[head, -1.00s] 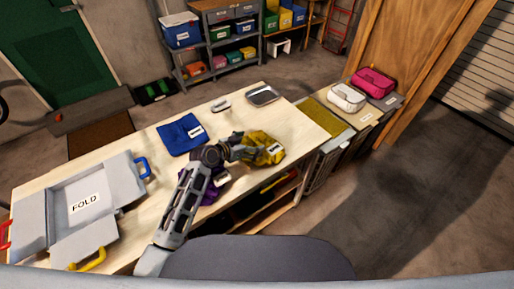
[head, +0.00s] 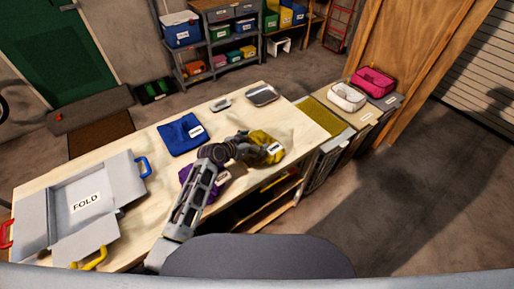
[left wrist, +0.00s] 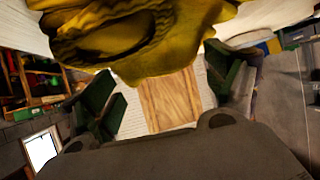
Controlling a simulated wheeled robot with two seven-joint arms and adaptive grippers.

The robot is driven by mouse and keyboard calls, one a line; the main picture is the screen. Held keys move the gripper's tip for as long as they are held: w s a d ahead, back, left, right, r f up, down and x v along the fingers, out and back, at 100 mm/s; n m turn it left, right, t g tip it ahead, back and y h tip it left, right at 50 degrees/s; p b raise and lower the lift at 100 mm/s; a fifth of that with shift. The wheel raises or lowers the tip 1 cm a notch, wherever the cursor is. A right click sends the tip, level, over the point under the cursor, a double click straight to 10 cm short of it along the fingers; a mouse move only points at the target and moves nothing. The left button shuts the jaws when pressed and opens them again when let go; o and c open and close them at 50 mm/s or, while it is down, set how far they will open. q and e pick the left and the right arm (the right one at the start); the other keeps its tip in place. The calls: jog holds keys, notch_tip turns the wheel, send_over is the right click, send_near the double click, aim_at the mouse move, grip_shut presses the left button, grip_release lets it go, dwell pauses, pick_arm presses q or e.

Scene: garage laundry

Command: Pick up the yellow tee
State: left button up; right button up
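The yellow tee (head: 268,142) lies crumpled on the wooden table, near its right front part, with a white label on it. In the left wrist view, the yellow tee (left wrist: 130,35) fills the top middle, close to the camera. My left gripper (head: 254,153) is at the tee's left side in the head view and covers part of it. In the left wrist view, the fingers of my left gripper (left wrist: 168,95) are wide apart, with the tee beyond and partly between them. Whether they touch the cloth I cannot tell. My right gripper is not in view.
A blue folded cloth (head: 184,134) and a purple cloth (head: 212,186) lie on the table (head: 145,150). A grey folding board (head: 88,192) is at the left. A small tray (head: 262,95) sits at the back. Bins with white (head: 347,96) and pink (head: 374,82) bundles stand right.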

pick_arm(q)
jog(key=c, duration=1.3)
jog(key=shift+r, duration=0.1)
jog(key=shift+r+b, duration=0.45)
jog(key=shift+r, duration=4.5)
